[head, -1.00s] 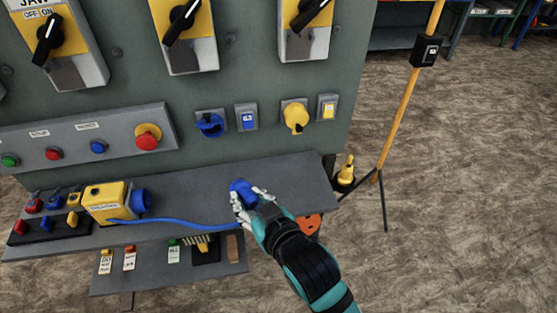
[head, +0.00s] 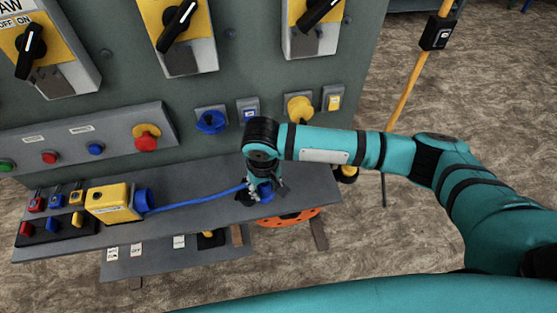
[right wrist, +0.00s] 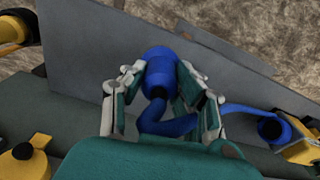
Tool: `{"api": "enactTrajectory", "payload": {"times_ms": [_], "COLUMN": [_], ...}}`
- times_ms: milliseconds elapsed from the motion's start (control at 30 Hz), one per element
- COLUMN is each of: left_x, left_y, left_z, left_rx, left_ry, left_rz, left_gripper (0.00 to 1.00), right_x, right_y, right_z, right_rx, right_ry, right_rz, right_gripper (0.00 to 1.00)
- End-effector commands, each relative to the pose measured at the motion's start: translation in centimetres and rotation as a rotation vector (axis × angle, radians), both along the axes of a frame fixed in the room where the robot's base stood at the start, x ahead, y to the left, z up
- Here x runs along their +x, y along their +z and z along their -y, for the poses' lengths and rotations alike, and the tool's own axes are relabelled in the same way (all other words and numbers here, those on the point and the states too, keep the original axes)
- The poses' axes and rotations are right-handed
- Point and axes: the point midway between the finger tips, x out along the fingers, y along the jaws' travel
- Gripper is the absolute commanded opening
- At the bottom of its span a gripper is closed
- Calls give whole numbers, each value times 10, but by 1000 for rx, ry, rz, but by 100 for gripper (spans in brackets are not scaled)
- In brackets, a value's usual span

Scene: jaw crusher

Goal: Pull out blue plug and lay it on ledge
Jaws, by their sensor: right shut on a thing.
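The blue plug (head: 265,191) is over the right part of the grey ledge (head: 295,180), away from the panel. My right gripper (head: 255,192) points down at the ledge and is shut on it. In the right wrist view the plug (right wrist: 161,70) lies between the fingers of the gripper (right wrist: 163,88). I cannot tell whether the plug touches the ledge. Its blue cable (head: 195,202) runs left to the yellow isolator box (head: 108,203). The blue socket (head: 210,121) on the panel is empty. My left gripper is not in view.
A yellow socket (head: 299,108) sits right of the blue one. Push buttons, including a red mushroom button (head: 146,138), line the panel. Small padlocks (head: 57,201) stand at the ledge's left end. A lower shelf (head: 165,260) holds tags. An orange reel (head: 290,217) is below the ledge.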

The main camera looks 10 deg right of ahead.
Motion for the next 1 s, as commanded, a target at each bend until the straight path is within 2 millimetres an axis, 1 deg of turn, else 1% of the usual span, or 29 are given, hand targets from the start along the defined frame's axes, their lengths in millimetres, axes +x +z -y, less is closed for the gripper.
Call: {"api": "enactTrajectory", "payload": {"times_ms": [33, 100, 233, 367, 567, 1000], "left_x": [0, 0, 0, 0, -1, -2], "left_y": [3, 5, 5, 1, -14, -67], "left_z": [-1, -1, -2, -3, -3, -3], "left_rx": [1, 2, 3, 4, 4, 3], "left_ry": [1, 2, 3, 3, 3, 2], "left_rz": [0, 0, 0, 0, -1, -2], "left_gripper": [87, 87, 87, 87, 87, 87], "right_x": [6, 9, 12, 12, 12, 12], "right_y": [5, 8, 11, 7, -5, -47], "right_z": [15, 30, 43, 45, 45, 45], "right_rx": [-5, -5, -3, -2, -2, -2], "right_ry": [-29, -58, -86, -90, -88, -88], "right_rz": [-19, -47, -73, -80, -78, -76], "right_gripper": [4, 4, 4, 4, 4, 4]}}
